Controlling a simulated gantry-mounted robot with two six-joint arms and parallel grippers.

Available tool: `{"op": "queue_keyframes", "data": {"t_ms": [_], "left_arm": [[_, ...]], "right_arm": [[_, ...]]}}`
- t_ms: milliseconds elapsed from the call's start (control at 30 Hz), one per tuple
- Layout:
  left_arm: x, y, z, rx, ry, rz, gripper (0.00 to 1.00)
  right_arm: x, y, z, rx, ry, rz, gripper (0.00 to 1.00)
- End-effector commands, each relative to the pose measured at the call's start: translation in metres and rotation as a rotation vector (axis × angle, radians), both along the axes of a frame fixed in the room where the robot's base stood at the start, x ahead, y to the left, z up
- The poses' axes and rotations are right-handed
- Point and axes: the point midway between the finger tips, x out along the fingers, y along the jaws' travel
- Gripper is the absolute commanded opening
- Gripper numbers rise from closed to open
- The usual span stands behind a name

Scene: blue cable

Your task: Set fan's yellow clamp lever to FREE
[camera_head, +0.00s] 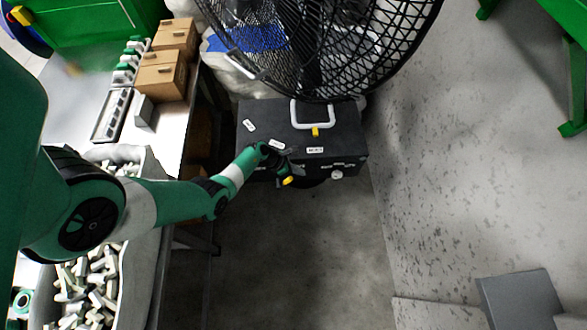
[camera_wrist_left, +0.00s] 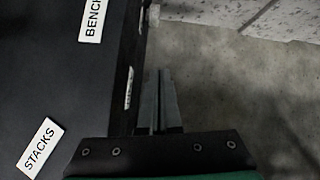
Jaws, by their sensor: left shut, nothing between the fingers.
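The black fan (camera_head: 320,45) stands on a black box-shaped base (camera_head: 345,135). A small yellow piece (camera_head: 287,181) shows at the base's front side, just below my left gripper; it looks like the clamp lever, but its setting cannot be read. My left gripper (camera_head: 284,165) is at the base's front edge, shut and empty. In the left wrist view its fingers (camera_wrist_left: 158,100) point along the base's side, close to a small side label (camera_wrist_left: 129,88). The yellow piece is not visible there. My right gripper is not in view.
Labels read "BENCH" (camera_wrist_left: 93,18) and "STACKS" (camera_wrist_left: 40,148). A white knob (camera_head: 337,174) is on the front. A bench with cardboard boxes (camera_head: 163,75) stands left. Floor in front is clear.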

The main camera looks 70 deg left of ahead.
Motion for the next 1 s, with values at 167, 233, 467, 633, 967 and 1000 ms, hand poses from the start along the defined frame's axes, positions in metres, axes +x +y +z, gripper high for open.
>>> {"op": "queue_keyframes", "data": {"t_ms": [167,233,467,633,967,1000], "left_arm": [[0.016,-0.004,0.033,0.000,0.000,0.001,0.00],[0.019,-0.005,0.038,0.000,0.000,0.002,0.00],[0.022,-0.006,0.038,-0.001,0.000,0.004,0.00],[0.022,-0.006,0.038,-0.001,0.000,0.004,0.00],[0.022,-0.006,0.038,-0.001,0.000,0.004,0.00],[0.022,-0.006,0.038,-0.001,0.000,0.004,0.00]], "right_arm": [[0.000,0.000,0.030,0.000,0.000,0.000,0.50],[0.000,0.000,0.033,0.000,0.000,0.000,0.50],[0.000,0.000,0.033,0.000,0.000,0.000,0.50],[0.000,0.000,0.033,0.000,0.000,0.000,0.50],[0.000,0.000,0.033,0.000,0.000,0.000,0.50],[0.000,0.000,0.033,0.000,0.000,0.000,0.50]]}}
